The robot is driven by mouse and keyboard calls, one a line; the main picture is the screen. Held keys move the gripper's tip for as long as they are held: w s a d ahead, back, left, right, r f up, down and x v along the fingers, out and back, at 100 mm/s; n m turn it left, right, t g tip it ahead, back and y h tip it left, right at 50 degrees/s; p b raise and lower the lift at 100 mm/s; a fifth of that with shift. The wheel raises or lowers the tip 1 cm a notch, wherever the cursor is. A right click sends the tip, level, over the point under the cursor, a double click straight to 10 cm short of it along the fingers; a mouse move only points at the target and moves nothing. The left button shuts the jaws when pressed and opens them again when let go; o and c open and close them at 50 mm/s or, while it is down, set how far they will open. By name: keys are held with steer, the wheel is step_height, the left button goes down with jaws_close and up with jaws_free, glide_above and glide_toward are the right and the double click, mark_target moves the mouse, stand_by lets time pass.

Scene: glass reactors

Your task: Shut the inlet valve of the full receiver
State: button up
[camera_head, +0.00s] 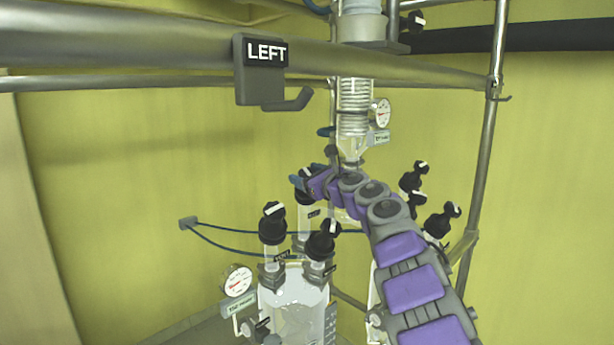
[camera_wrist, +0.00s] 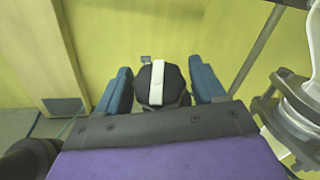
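In the head view a glass receiver (camera_head: 292,310) stands at the bottom centre with two black valve knobs on top, a left one (camera_head: 272,222) and a right one (camera_head: 321,241). Its fill level is not clear. Another black knob (camera_head: 304,200) behind them is partly hidden by my gripper (camera_head: 300,181). In the wrist view a black knob (camera_wrist: 153,92) with a white bar sits between the blue fingers of my gripper (camera_wrist: 160,78). The fingers are open, one on each side, with narrow gaps. The bar points nearly up and down in the picture.
A "LEFT" sign (camera_head: 266,53) hangs from a metal rail. A glass coil column (camera_head: 354,105) stands above my gripper. More black-knobbed valves (camera_head: 441,220) are right of my arm. A gauge (camera_head: 237,281) sits left of the receiver. A metal post (camera_head: 484,150) stands at right.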

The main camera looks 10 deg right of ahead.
steer(key=c, duration=0.8)
steer(key=shift+o, duration=0.2)
steer(key=shift+a+m+t+h+b, duration=0.1)
steer(key=shift+m+t+h+b, duration=0.4)
steer(key=shift+m+h+b, duration=0.45)
steer(key=shift+m+t+h, duration=0.4)
steer(key=shift+m+h, duration=0.65)
steer(key=shift+m, duration=0.2)
steer(key=shift+a+r+m+t+h+p, duration=0.15)
steer(key=shift+m+t+h+p, duration=0.25)
steer(key=shift+m+h, duration=0.65)
steer(key=shift+m+h+p, duration=1.45)
steer(key=shift+m+h, duration=0.5)
steer(key=shift+d, duration=0.2)
